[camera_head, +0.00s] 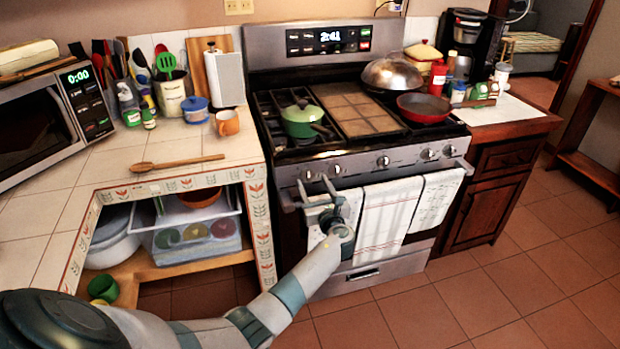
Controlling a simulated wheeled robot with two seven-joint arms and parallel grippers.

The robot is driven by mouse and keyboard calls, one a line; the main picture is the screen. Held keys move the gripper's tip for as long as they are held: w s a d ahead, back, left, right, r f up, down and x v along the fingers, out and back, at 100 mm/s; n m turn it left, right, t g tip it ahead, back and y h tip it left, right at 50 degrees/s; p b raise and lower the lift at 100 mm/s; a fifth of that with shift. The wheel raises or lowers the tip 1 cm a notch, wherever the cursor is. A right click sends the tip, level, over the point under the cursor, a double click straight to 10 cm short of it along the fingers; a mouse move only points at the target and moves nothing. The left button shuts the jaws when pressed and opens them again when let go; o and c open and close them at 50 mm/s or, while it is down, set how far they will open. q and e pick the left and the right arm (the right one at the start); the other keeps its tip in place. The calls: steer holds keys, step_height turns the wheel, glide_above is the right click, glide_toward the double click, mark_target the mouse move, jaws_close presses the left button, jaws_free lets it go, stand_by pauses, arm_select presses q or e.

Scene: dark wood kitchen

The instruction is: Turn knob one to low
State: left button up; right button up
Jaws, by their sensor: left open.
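The stove (360,175) stands in the middle, with a row of round silver knobs along its front panel. The leftmost knob (306,175) and the one beside it (336,169) show just above my left gripper. My left gripper (314,181) is open and empty, its two fingers pointing up toward the panel just below these two knobs. Whether a fingertip touches a knob I cannot tell. The marks on the knobs are too small to read. My right gripper is not in view.
Towels (388,215) hang on the oven handle behind and right of my gripper. A green pot (302,121) sits on the left burners and a red pan (424,108) on the right. A tiled counter with a wooden spoon (178,163) adjoins on the left. The floor at right is clear.

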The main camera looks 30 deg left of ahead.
mark_target(309, 176)
arm_select(q)
steer(key=shift+x, duration=2)
steer(key=c, duration=1)
